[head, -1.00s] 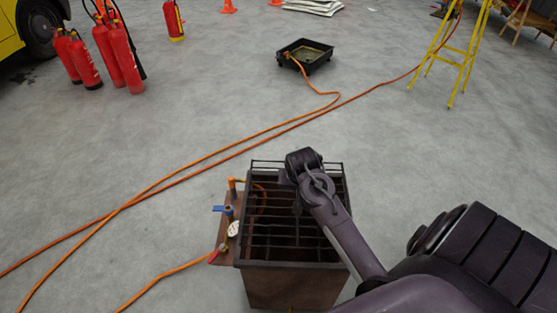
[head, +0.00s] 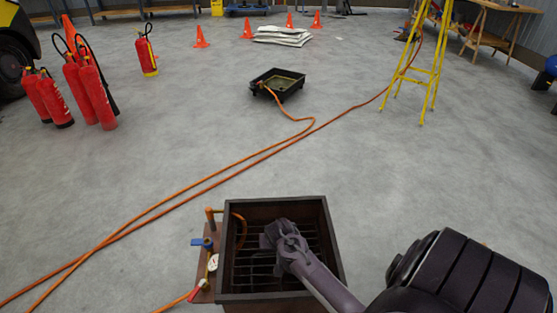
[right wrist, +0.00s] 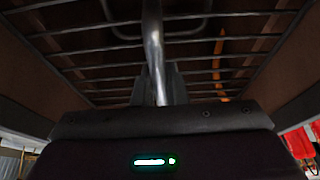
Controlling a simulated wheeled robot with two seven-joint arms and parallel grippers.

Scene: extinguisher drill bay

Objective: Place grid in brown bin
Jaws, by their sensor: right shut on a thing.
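The brown bin (head: 332,236) stands open-topped at the bottom of the head view. The grid (head: 252,268), a dark rack of thin bars, lies inside it, below the rim. My right gripper (head: 277,236) reaches down into the bin, its fingertips largely hidden by my wrist in the head view. In the right wrist view the gripper (right wrist: 158,88) is shut on the grid (right wrist: 90,50), whose bars spread out between the brown bin walls (right wrist: 42,72). Whether the grid rests on anything underneath cannot be told. My left gripper is not in view.
A panel with valves and a gauge (head: 213,262) sits at the bin's left side. Orange hoses (head: 190,188) cross the floor towards a black tray (head: 278,83). Red extinguishers (head: 92,92) stand at left and a yellow stepladder (head: 432,60) at right. Open floor surrounds the bin.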

